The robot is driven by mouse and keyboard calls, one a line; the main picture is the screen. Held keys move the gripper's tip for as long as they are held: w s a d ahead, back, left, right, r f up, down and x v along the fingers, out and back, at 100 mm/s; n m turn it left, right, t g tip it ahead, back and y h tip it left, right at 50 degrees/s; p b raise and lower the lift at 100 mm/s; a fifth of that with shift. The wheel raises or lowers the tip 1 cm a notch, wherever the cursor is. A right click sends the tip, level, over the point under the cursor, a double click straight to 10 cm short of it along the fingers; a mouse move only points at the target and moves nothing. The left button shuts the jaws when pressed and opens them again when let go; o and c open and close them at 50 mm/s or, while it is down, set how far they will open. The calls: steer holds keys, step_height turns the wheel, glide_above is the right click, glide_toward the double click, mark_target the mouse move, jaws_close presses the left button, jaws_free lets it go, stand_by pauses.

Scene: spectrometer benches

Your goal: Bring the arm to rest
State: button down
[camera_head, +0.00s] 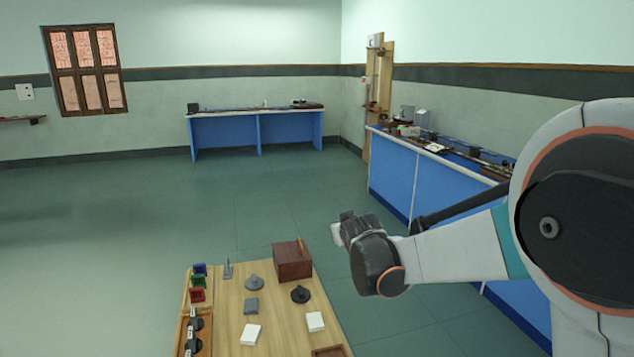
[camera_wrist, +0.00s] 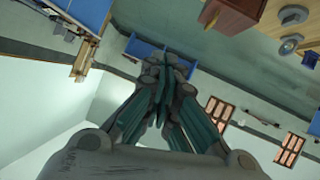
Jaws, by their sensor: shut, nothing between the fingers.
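My arm enters from the right in the head view and reaches left, with its wrist above the floor to the right of the wooden table (camera_head: 283,324). In the wrist view my gripper (camera_wrist: 165,65) shows with its fingers together and nothing between them. In the head view the fingers are mostly hidden behind the wrist. The gripper is clear of the table and its objects. The wrist view is tilted, with the window (camera_wrist: 220,110) and the table objects to the right.
The wooden table holds a brown box (camera_head: 292,262), white blocks (camera_head: 250,334), dark round pieces (camera_head: 300,294) and coloured holders (camera_head: 197,283). A blue bench (camera_head: 391,180) runs along the right wall behind my arm. Another blue bench (camera_head: 285,132) stands at the back. The floor at left is open.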

steer(key=s+d+r+m+g, duration=0.1)
steer(key=s+d, duration=0.3)
steer(key=s, duration=0.6)
steer(key=s+d+r+m+g+h, duration=0.15)
steer(key=s+d, duration=0.25)
steer(key=s, duration=0.7)
steer(key=s+d+g+y, duration=0.15)
steer(key=s+d, duration=0.25)
steer(key=s, duration=0.6)
steer(key=s+f+m+g, duration=0.1)
steer(key=s+f, duration=0.3)
steer(key=s, duration=0.8)
steer(key=shift+d+f+h, duration=0.3)
steer(key=shift+d+h, duration=0.1)
steer(key=shift+d, duration=0.05)
